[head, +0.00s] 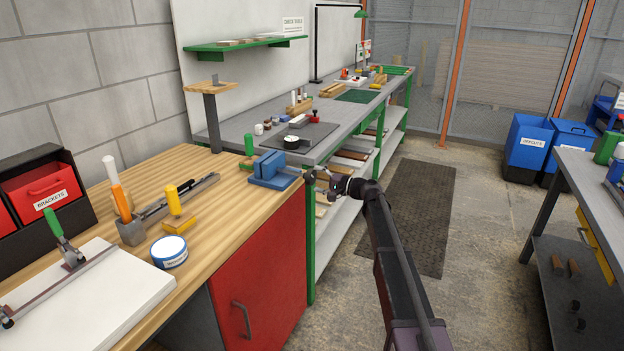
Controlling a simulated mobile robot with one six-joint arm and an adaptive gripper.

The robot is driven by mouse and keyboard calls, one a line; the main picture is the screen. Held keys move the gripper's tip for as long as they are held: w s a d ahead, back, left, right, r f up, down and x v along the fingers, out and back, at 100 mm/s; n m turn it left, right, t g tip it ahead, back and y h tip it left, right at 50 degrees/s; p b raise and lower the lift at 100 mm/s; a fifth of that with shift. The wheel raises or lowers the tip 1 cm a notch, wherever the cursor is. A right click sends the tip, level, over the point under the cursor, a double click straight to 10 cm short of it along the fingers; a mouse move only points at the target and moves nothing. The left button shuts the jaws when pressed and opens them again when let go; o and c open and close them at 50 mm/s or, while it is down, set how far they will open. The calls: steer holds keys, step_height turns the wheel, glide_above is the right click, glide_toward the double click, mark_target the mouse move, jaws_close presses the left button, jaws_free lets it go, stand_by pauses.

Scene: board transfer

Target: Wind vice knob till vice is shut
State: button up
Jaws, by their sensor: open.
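The blue vice (268,172) stands at the far right corner of the wooden workbench (222,212). Its jaws look close together, but at this size I cannot tell whether a gap is left between them. My gripper (314,178) is just right of the vice, beyond the bench edge, with its fingers pointing left toward the vice's end. The fingers are open. The vice knob cannot be made out apart from the fingers, so I cannot tell whether they are around it or touching it.
A green-handled item (248,146) stands close behind the vice. A tool holder (131,231), a yellow-handled tool (174,201) and a round tin (169,252) are on the bench at left. The long grey table (348,122) runs behind. Floor right of my arm is clear around the dark mat (421,215).

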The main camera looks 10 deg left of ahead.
steer(key=v, duration=1)
steer(key=shift+a, duration=0.1)
steer(key=s+d+f+n+g+h, duration=0.1)
steer(key=s+d+f+g+h, duration=0.2)
steer(key=s+f, duration=0.5)
steer(key=s+d+f+n+g+h, duration=0.15)
steer(key=s+d+f+h, duration=0.35)
steer(key=s, duration=0.7)
steer(key=s+d+f+n+g+h, duration=0.15)
steer(key=s+f+h, duration=0.3)
steer(key=s, duration=0.55)
steer(key=s+d+h, duration=0.5)
steer(key=s+d, duration=0.1)
steer(key=s, duration=0.1)
step_height(320, 180, up, 17)
steer(key=p, duration=1.8)
steer(key=shift+d, duration=0.15)
steer(key=shift+s+y, duration=0.1)
steer(key=shift+y, duration=0.15)
